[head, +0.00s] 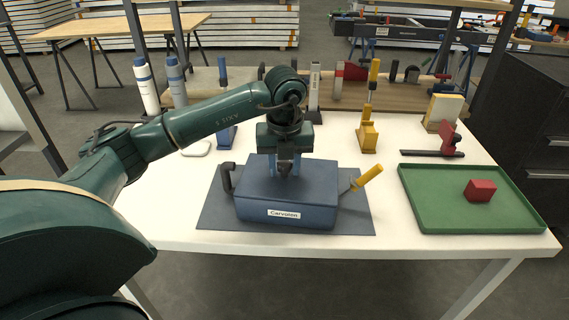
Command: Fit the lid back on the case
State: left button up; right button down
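A blue case (285,205) with a "Carvolon" label on its front stands on a dark grey mat (345,222) on the white table. Its top looks covered by a flat blue surface, but I cannot tell a separate lid from the body. My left gripper (286,172) points straight down over the middle of this top, at or just above it. Blue parts show around its fingertips, and I cannot tell whether it grips anything. A dark handle-like part (227,178) is at the case's left side, and a yellow-handled part (367,178) sticks out at its right. My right gripper is not in view.
A green tray (420,212) holding a red block (480,190) is at the right. A yellow tool (368,135) and a red-and-black clamp (440,148) stand behind. Table left of the mat is clear.

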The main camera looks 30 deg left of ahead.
pick_arm(q)
jog(key=o, duration=0.4)
jog(key=shift+r, duration=0.1)
jog(key=r, duration=0.4)
jog(key=s+r, duration=0.1)
jog(key=r, duration=0.3)
jog(key=d+r+p, duration=0.1)
jog(key=r, duration=0.4)
jog(key=shift+s, duration=0.15)
